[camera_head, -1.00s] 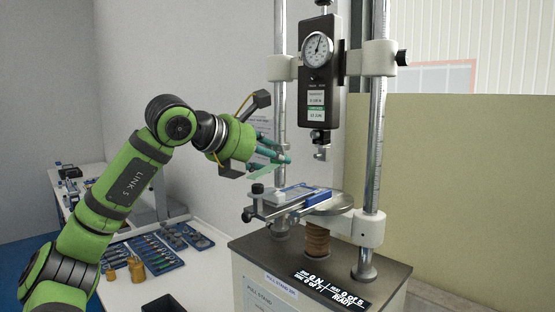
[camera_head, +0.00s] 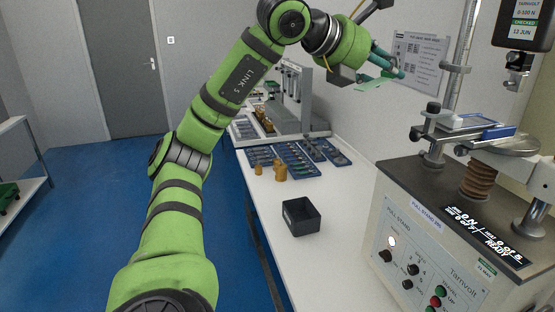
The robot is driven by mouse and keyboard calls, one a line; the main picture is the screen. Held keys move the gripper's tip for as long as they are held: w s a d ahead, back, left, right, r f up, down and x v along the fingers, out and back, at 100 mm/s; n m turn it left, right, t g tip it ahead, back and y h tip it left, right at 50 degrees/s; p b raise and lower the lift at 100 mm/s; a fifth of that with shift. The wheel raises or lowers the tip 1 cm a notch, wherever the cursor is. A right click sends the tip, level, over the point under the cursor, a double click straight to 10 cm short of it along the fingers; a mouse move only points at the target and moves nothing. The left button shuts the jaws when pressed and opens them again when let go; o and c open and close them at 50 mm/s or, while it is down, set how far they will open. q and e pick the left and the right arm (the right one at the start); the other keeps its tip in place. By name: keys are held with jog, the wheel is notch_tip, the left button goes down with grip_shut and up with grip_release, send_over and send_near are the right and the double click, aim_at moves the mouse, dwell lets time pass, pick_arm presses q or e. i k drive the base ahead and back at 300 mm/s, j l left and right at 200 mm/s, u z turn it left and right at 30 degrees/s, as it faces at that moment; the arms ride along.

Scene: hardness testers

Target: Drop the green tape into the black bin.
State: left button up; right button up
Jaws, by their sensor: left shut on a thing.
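My left gripper (camera_head: 392,68) is at the upper right of the head view, its teal fingers shut on the green tape (camera_head: 374,83). The tape is a thin, light green strip hanging below the fingers. Gripper and tape are in the air, up and to the right of the black bin (camera_head: 301,217). The bin is a small open square box on the white table, and it looks empty. My right gripper is not in view.
The pull stand (camera_head: 437,225) stands to the right, with a clamp and blue-edged plate (camera_head: 470,125) on top. Blue tool trays (camera_head: 297,157) and brass weights (camera_head: 280,170) lie on the white table (camera_head: 325,270) behind the bin. Blue floor is at left.

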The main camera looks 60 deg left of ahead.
aim_at(301, 216)
jog(key=k+u, duration=0.1)
jog(key=u, duration=0.3)
jog(key=j+u, duration=0.1)
jog(key=u, duration=0.25)
jog(key=k+j+u, duration=0.1)
jog(key=u, duration=0.7)
jog(key=k+j, duration=0.05)
jog(key=j, duration=0.05)
